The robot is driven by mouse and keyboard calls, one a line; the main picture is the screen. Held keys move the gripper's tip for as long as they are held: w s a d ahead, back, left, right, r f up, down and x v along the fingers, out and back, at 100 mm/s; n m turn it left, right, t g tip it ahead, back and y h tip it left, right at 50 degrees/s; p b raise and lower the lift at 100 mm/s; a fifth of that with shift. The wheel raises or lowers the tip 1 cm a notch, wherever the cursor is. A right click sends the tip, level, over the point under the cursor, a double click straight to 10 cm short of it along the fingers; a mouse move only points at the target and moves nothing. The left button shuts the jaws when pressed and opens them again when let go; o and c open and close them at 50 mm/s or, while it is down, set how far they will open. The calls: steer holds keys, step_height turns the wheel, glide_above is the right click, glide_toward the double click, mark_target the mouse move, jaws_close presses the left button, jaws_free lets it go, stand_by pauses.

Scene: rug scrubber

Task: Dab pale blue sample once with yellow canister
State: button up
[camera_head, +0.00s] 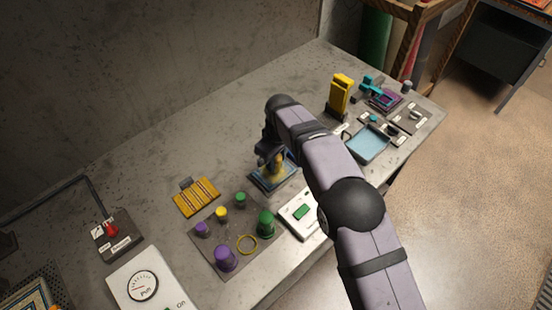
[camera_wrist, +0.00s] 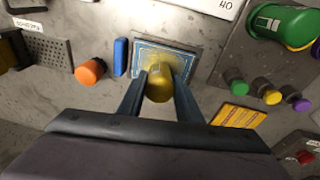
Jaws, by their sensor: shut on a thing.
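My gripper (camera_wrist: 157,88) is shut on the yellow canister (camera_wrist: 159,85), whose rounded end shows between the fingers in the wrist view. In the head view the canister (camera_head: 274,164) shows under the end of my arm. The pale blue patterned sample (camera_wrist: 148,50) lies flat on the bench, directly behind the canister in the wrist view. It also shows in the head view (camera_head: 265,183), partly hidden by my gripper and canister. I cannot tell whether the canister touches the sample or hangs just above it.
A dark board holds green, yellow and purple canisters (camera_head: 226,259) in front of the sample. A yellow ribbed pad (camera_head: 196,197) lies to its left. A white device (camera_head: 302,212) sits close in front. A blue tray (camera_head: 368,143) and a tall yellow object (camera_head: 341,95) stand to the right.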

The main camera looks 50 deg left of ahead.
steer(key=shift+w+a+p+v, duration=0.15)
steer(key=shift+p+v, duration=0.45)
steer(key=shift+v, duration=0.35)
steer(key=shift+w+a+p+v, duration=0.1)
steer(key=shift+a+p+v, duration=0.1)
steer(key=shift+p+v, duration=0.6)
steer(key=shift+w+a+p+v, duration=0.15)
steer(key=shift+p+v, duration=0.25)
steer(key=shift+v, duration=0.75)
steer(key=shift+r, duration=0.1)
steer(key=w+d+r+m+t+h+b, duration=0.1)
steer(key=w+d+m, duration=0.3)
steer(key=w+d, duration=0.7)
steer(key=w+d+r+m+h+b, duration=0.1)
steer(key=w+d+m, duration=0.5)
steer(key=d, duration=0.8)
steer(key=s+d+m+h, duration=0.1)
steer(key=d+m, duration=0.8)
steer(key=d, duration=2.2)
steer(key=shift+s+d+b, duration=0.4)
steer(key=shift+s+b, duration=0.05)
steer(key=shift+s, duration=0.6)
